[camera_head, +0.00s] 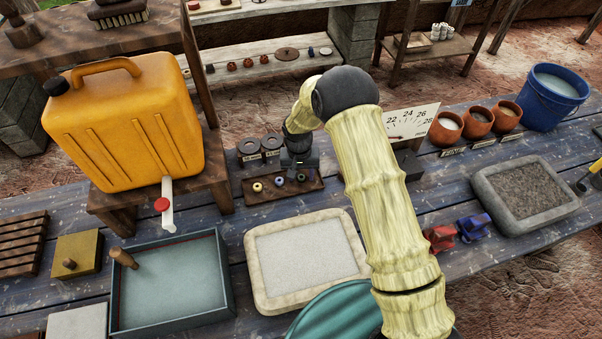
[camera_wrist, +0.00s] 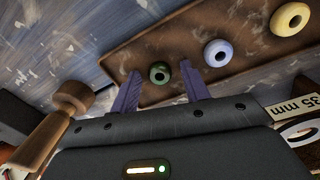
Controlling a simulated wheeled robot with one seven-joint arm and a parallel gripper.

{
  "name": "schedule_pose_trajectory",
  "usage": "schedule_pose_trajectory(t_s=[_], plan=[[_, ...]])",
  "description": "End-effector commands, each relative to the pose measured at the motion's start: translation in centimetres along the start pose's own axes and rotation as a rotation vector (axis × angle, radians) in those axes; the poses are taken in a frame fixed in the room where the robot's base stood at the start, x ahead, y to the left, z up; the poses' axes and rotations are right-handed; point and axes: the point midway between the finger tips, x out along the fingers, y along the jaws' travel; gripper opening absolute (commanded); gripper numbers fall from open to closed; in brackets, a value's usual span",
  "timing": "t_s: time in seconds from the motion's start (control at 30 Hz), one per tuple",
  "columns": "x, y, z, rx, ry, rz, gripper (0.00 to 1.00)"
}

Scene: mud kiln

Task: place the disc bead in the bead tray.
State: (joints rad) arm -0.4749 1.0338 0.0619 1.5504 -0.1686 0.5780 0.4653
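A brown wooden tray (camera_head: 262,196) stands on the blue plank table, and its brown surface fills much of the wrist view (camera_wrist: 150,40). Three ring-shaped beads sit on it in a row: a pale yellow bead (camera_head: 257,187), a blue-lilac bead (camera_head: 279,181) and a dark green bead (camera_head: 301,177). I cannot tell which one is the disc bead. My gripper (camera_head: 298,172) is over the tray's right end. In the wrist view its two fingers (camera_wrist: 160,84) are apart, with the green bead (camera_wrist: 159,72) between their tips and gaps on both sides.
A yellow jerrycan (camera_head: 125,125) on a wooden stand is to the left. A pale-rimmed basin (camera_head: 305,260) and a blue-grey tray (camera_head: 170,285) lie in front. A dial scale (camera_head: 408,122) stands right of my arm.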

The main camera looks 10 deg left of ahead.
Motion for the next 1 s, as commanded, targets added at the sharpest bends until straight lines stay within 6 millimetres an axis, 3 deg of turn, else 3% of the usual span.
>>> schedule_pose_trajectory(t_s=[0.47,1.0], plan=[[-1.1,0.0,-0.1,0.0,0.003,-0.001,0.47],[-10.6,0.1,-0.1,0.002,0.003,-0.001,0.47]])
